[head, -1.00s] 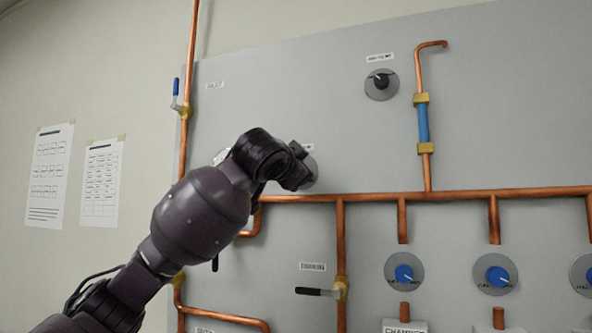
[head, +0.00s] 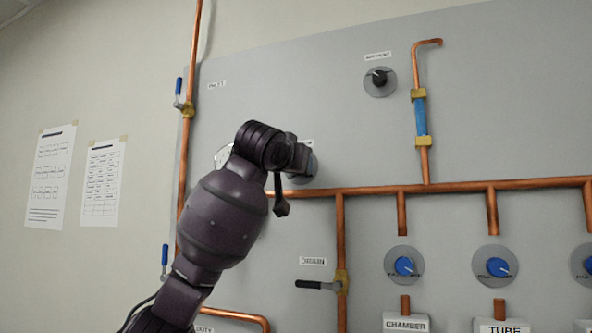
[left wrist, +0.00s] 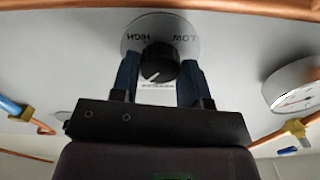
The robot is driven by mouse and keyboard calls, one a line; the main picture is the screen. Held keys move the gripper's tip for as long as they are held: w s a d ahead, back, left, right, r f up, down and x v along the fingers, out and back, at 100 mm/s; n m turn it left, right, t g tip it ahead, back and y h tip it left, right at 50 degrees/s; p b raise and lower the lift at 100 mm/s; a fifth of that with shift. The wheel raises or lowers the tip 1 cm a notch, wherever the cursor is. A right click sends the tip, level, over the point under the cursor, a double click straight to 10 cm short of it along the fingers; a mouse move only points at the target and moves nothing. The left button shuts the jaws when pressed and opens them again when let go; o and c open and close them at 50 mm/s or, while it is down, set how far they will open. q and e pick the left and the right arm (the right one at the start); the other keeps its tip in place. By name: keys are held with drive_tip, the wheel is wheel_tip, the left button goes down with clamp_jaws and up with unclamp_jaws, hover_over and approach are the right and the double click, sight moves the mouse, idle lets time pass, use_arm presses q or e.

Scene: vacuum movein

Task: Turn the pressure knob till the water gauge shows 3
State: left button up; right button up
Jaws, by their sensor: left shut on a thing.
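The black pressure knob (left wrist: 160,62) sits on a round plate marked HIGH and LOW in the left wrist view. My left gripper (left wrist: 158,80) is shut on it, with one blue-grey finger on each side. In the head view my wrist hides the knob, and part of its grey plate (head: 307,168) shows beside it. The round white water gauge (left wrist: 296,88) is at the right of the left wrist view, seen at a steep slant, so its reading cannot be told. In the head view the gauge (head: 222,156) is mostly behind my left arm. My right gripper is not in view.
Copper pipes (head: 430,187) run across the grey panel (head: 300,95). Another black knob (head: 379,78) is above right, and blue knobs (head: 403,266) line the lower right. A dark-handled valve (head: 318,285) is below, and a blue-handled valve (head: 179,92) is upper left.

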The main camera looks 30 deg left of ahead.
use_arm(q)
drive_tip(key=shift+n+b, duration=0.45)
drive_tip(key=shift+n, duration=3.75)
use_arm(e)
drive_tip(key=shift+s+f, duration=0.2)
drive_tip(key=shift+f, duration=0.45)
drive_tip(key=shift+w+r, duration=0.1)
use_arm(q)
drive_tip(key=o, duration=0.9)
drive_tip(key=shift+a, duration=0.1)
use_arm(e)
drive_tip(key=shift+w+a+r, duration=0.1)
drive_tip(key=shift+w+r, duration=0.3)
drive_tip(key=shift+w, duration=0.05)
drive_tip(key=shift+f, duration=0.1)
